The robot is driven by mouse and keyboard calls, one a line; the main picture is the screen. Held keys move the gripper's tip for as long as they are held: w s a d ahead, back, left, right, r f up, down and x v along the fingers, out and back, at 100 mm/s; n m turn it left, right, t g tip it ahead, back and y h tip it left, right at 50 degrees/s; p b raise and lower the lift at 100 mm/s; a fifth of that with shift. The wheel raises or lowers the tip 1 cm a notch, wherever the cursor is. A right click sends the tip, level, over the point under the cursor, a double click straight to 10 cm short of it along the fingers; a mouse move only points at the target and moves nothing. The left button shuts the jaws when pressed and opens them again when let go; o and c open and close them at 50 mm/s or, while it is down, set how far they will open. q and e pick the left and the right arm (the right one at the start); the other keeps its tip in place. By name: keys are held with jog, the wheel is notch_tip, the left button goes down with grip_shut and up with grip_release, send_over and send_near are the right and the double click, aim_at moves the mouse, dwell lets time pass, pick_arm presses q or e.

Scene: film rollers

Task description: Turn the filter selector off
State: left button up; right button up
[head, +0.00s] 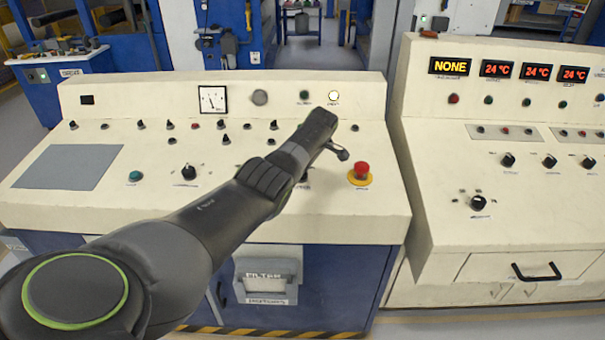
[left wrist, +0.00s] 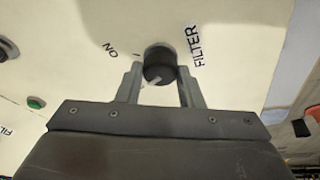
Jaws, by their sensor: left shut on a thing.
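The filter selector (left wrist: 160,66) is a dark round knob on the cream panel, with a white pointer mark on its lower face in the left wrist view. The word FILTER is printed to its right, and short lettering that looks like ON, turned around, is at its upper left. My left gripper (left wrist: 160,78) has one finger on each side of the knob and is shut on it. In the head view my left gripper (head: 338,152) is at the right part of the left console, and my arm hides the selector. My right gripper is not in view.
A red emergency button (head: 362,170) on a yellow base stands just right of my gripper. A lit lamp (head: 333,95) is on the upright panel behind. Several switches line the left console (head: 90,205). A second console (head: 430,200) with displays stands at the right.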

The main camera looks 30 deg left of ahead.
pick_arm(q)
jog(key=shift+n+b, duration=0.4)
jog(key=shift+n, duration=0.1)
jog(key=o, duration=1)
jog(key=shift+c, duration=0.2)
jog(key=shift+w+d+r, duration=0.1)
jog(key=shift+d+r, duration=0.05)
jog(key=shift+r, duration=0.35)
jog(key=b+v, duration=0.1)
jog(key=v, duration=1.5)
jog(key=shift+w+r, duration=0.15)
jog(key=shift+r, duration=0.05)
jog(key=shift+f, duration=0.1)
